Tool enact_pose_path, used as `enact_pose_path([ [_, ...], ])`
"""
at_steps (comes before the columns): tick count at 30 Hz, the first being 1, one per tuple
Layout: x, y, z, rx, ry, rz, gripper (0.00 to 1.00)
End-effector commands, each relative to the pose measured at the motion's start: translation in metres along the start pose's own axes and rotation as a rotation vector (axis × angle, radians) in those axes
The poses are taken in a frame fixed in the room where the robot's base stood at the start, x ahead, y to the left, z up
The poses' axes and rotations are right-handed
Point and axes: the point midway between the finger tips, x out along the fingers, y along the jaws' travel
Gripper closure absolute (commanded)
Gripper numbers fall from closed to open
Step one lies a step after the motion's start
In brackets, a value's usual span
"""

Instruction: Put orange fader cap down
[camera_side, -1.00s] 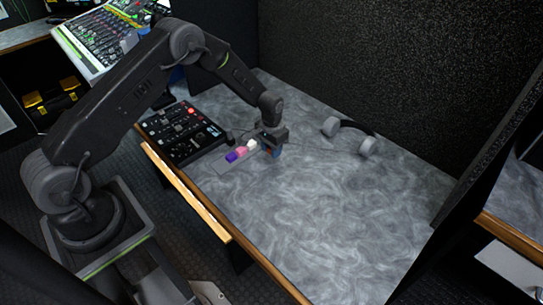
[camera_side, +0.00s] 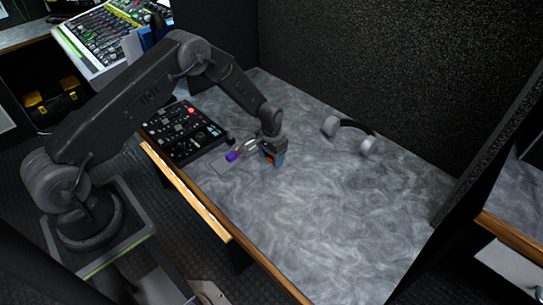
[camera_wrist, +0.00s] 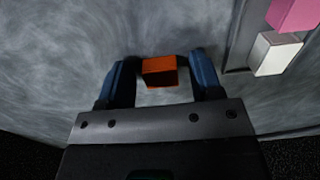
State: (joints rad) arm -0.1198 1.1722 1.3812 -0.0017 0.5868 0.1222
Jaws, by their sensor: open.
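The orange fader cap (camera_wrist: 159,71) sits between my two blue-tipped fingers in the wrist view, over the grey marbled desktop. My gripper (camera_wrist: 160,75) is open around it, its fingers on the left and right of the cap. In the side view my gripper (camera_side: 271,157) is low over the desk, right of the shallow cap tray (camera_side: 223,167). The cap is mostly hidden there, and I cannot tell whether it touches the desk.
A purple cap (camera_side: 232,156) stands in the tray; a white cap (camera_wrist: 275,53) and a pink cap (camera_wrist: 294,13) show in the wrist view. A black control panel (camera_side: 184,132) is left of the tray. Headphones (camera_side: 367,146) lie behind. The desk's right part is clear.

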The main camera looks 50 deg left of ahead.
Motion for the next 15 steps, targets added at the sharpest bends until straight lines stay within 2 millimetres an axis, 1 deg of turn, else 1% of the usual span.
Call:
enact_pose_path([
  [5,-0.001,0.000,0.000,0.000,0.000,0.000,0.40],
  [8,-0.008,0.000,-0.001,0.000,0.002,0.000,0.40],
  [11,-0.023,0.000,-0.001,0.000,0.002,0.000,0.40],
  [15,-0.053,0.000,-0.001,0.000,0.004,-0.001,0.40],
])
